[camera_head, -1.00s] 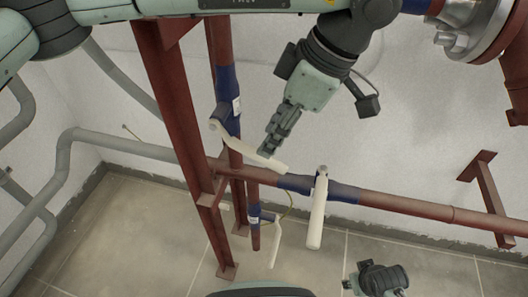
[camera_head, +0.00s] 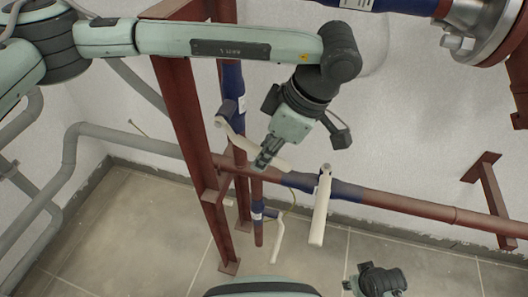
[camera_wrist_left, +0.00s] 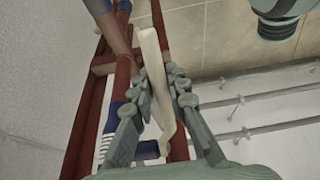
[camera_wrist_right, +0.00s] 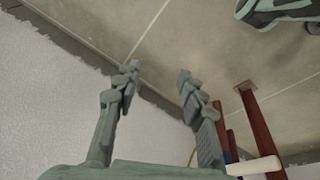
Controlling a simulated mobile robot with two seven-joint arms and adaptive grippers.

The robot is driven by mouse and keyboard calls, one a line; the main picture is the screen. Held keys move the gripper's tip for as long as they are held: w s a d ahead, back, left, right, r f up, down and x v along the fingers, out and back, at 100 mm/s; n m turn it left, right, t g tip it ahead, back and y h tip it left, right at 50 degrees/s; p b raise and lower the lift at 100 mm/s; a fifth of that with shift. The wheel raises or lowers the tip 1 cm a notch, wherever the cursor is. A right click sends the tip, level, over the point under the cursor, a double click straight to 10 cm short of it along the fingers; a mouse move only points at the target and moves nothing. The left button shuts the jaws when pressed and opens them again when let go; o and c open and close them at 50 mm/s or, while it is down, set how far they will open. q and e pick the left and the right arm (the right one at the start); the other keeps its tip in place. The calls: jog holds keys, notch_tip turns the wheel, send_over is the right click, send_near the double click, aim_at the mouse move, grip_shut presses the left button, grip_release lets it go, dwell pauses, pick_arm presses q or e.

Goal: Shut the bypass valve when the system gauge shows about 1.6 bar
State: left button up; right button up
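A cream lever handle (camera_head: 232,139) sits on a valve of the blue-banded upright pipe and slants down to the right. My left gripper (camera_head: 262,163) is at this lever in the head view. In the left wrist view the lever (camera_wrist_left: 152,52) runs between the spread fingers of the gripper (camera_wrist_left: 159,78); contact is not clear. A second cream lever (camera_head: 320,208) hangs from the horizontal pipe. A smaller one (camera_head: 277,243) hangs lower down. No label shows which is the bypass valve. No gauge is visible. My right gripper (camera_wrist_right: 157,76) is open and empty.
A red steel post (camera_head: 190,130) stands close left of the levers. The red horizontal pipe (camera_head: 410,208) runs right to a wall bracket (camera_head: 490,200). Grey pipes (camera_head: 110,135) are at left. A large flange (camera_head: 487,32) is at the upper right. Floor (camera_head: 130,225) below is clear.

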pick_arm(q)
grip_shut()
